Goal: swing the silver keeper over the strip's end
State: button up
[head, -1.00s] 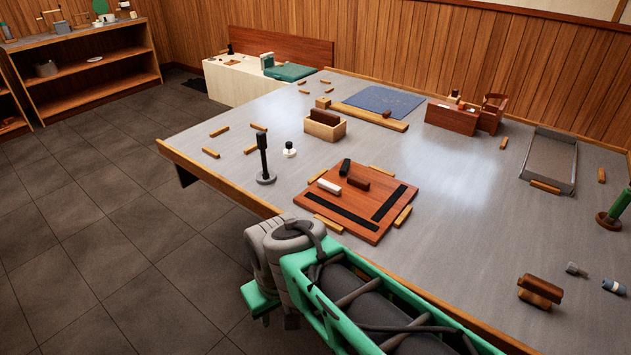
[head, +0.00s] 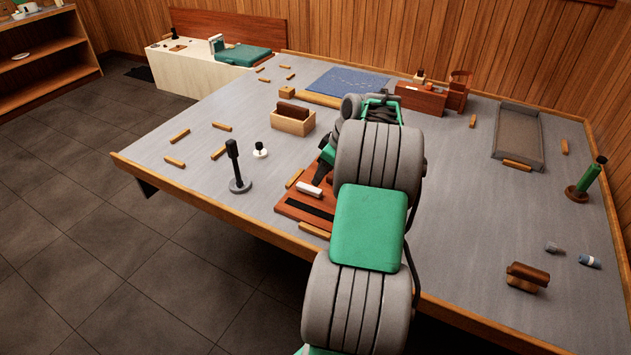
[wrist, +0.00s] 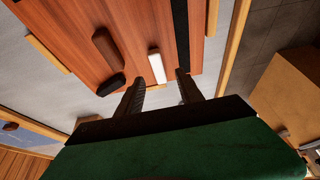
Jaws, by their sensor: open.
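The silver keeper looks like a short pale bar (head: 309,190) lying on the red-brown board (head: 284,208); it also shows in the wrist view (wrist: 157,66). A black strip (head: 308,210) runs along the board's near side, and a black strip shows in the wrist view (wrist: 180,28). My gripper (wrist: 160,78) is open over the board, its fingertips either side of the keeper's near end in the picture. I cannot tell whether they touch it. A brown block (wrist: 107,44) and a black block (wrist: 111,84) are beside the keeper. My arm hides the board's right part in the head view.
Wooden bars (head: 315,230) edge the board. A black post on a round base (head: 238,170) and a small white-based piece (head: 260,150) stand to its left. A wooden box (head: 293,122) is behind. The table's right middle is mostly clear.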

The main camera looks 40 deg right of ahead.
aim_at(314, 189)
jog(key=x, duration=0.7)
jog(key=shift+w+d+f, duration=0.15)
jog(key=shift+d+f, duration=0.15)
jog(key=shift+f, duration=0.05)
jog(key=shift+c, duration=0.4)
grip_shut()
dwell(0.6)
